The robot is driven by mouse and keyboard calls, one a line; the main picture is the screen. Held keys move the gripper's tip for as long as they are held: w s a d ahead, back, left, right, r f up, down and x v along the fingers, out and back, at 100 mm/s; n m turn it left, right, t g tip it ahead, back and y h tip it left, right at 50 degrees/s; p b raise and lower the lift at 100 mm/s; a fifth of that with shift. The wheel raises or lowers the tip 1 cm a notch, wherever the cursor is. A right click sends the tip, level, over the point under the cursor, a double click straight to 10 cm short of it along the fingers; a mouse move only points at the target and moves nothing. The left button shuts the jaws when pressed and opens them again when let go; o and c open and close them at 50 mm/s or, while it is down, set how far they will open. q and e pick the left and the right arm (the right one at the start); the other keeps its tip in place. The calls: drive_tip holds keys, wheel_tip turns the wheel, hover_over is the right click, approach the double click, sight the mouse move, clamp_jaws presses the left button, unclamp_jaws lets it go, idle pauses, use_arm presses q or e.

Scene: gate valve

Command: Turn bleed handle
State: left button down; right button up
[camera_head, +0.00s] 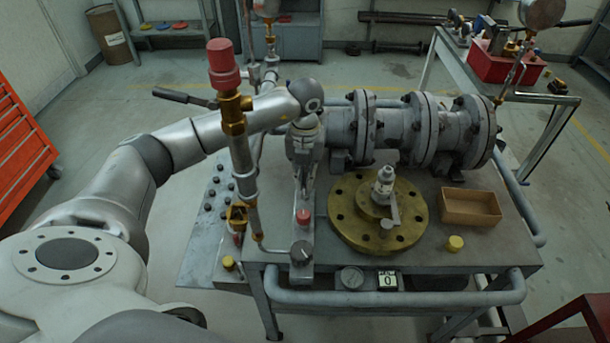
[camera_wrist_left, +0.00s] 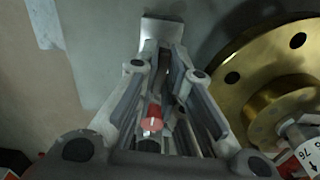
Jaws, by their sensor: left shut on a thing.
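My left gripper (camera_head: 304,188) points down over the left part of the workbench, beside the brass flange. A small red handle (camera_head: 303,216) shows just below its fingers. In the left wrist view, the red handle (camera_wrist_left: 152,120) appears between the fingers of my left gripper (camera_wrist_left: 160,75), which are closed in on it. The exact contact is hard to see. A block with a black knob (camera_head: 301,252) sits in front of the red handle. My right gripper is not in view.
A brass pipe with a red cap (camera_head: 223,65) stands upright close to my left forearm. The brass flange (camera_head: 350,225) carries a small valve fitting (camera_head: 384,182). A flanged grey pipe (camera_head: 390,130) lies behind. A cardboard tray (camera_head: 470,207) and yellow cap (camera_head: 455,243) are at right.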

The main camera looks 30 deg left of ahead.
sight(305, 179)
use_arm(q)
drive_tip(key=shift+r, duration=0.1)
drive_tip(key=c, duration=1.5)
unclamp_jaws()
drive_tip(key=shift+c, duration=0.2)
wheel_tip(305, 179, up, 12)
